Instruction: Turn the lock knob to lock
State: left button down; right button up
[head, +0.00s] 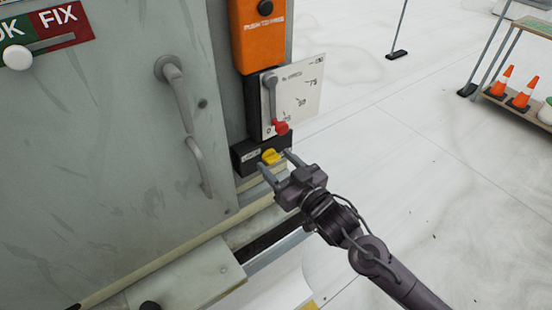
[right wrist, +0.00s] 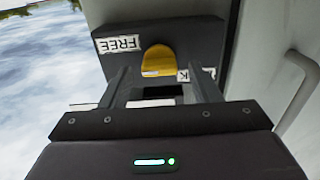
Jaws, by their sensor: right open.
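The yellow lock knob (head: 271,156) sits on a black box (head: 247,158) with a white LOCK label, low on the cabinet's right side. In the right wrist view the knob (right wrist: 158,60) stands between an upside-down FREE label (right wrist: 123,43) and a partly hidden label ending in K (right wrist: 183,75). A pale mark shows on the knob's lower edge. My right gripper (head: 277,162) is open, its fingertips close to the box with one on each side of the knob. I cannot tell whether they touch anything. My left gripper is not in view.
Above the box are a white dial plate (head: 299,95) with a grey lever and red tip, and an orange box (head: 257,35). Curved handles (head: 176,90) stand out from the grey cabinet (head: 110,120). A ledge (head: 190,280) runs below. Open floor lies right, with cones (head: 520,97) on a shelf.

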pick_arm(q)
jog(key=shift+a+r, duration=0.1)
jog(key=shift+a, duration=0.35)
pick_arm(e)
jog(key=shift+w+a, duration=0.25)
jog(key=shift+w, duration=0.1)
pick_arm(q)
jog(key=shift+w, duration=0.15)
pick_arm(e)
jog(key=shift+c, duration=0.5)
jog(key=c, duration=0.9)
